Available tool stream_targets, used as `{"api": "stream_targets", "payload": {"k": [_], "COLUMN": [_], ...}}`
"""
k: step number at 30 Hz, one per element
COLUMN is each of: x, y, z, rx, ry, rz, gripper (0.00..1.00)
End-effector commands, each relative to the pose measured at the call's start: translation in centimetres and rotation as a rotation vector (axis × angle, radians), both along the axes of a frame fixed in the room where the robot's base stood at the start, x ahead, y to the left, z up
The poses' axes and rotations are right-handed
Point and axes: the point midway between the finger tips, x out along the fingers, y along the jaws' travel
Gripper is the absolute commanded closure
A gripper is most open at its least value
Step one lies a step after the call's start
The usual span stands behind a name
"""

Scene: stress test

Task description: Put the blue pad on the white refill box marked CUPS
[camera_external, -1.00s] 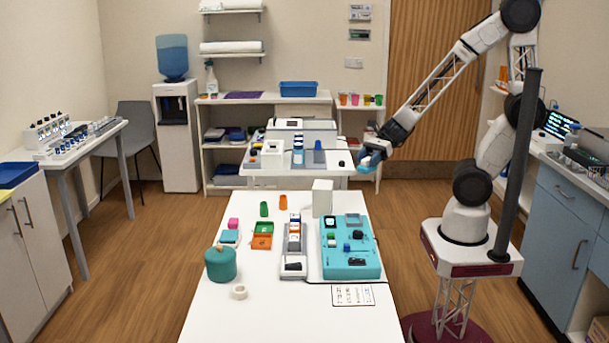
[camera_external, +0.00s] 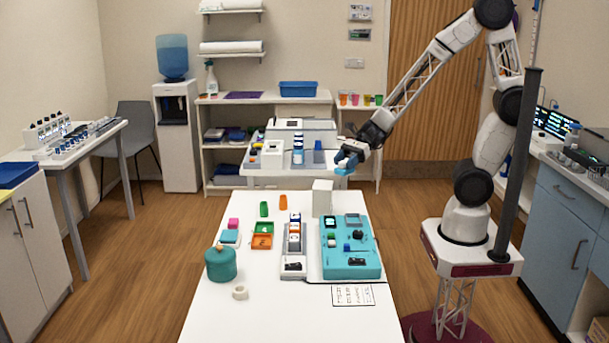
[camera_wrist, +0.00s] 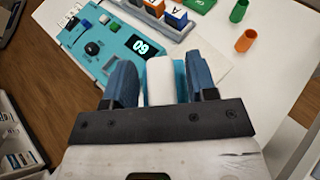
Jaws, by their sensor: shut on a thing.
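My gripper (camera_external: 347,160) is shut on the blue pad (camera_external: 343,169), high above the floor just beyond the far right end of the white table. In the wrist view the light-blue pad (camera_wrist: 181,80) shows between the two dark blue fingers, with a white face or block in front of it. I cannot tell if that white part belongs to the pad. A plain white upright box (camera_external: 322,197) stands at the table's far end, below and left of my gripper. No CUPS lettering is readable on it.
A teal device (camera_external: 352,263) with a screen and knobs stands near the white box. Left of it are a grey tray (camera_external: 293,265), an orange bin (camera_external: 262,242) and a teal pot (camera_external: 221,264). A second table (camera_external: 290,182) with equipment stands behind.

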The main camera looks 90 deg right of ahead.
Motion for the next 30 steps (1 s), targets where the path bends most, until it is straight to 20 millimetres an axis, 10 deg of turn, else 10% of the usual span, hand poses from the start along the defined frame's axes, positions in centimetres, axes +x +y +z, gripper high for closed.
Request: {"api": "stream_targets", "payload": {"k": [15, 30], "x": [6.7, 7.8], "y": [0.2, 0.2], "z": [-0.6, -0.7], "rx": [0.0, 0.0], "ry": [0.0, 0.0], "rz": [0.0, 0.0], "gripper": [0.71, 0.71]}}
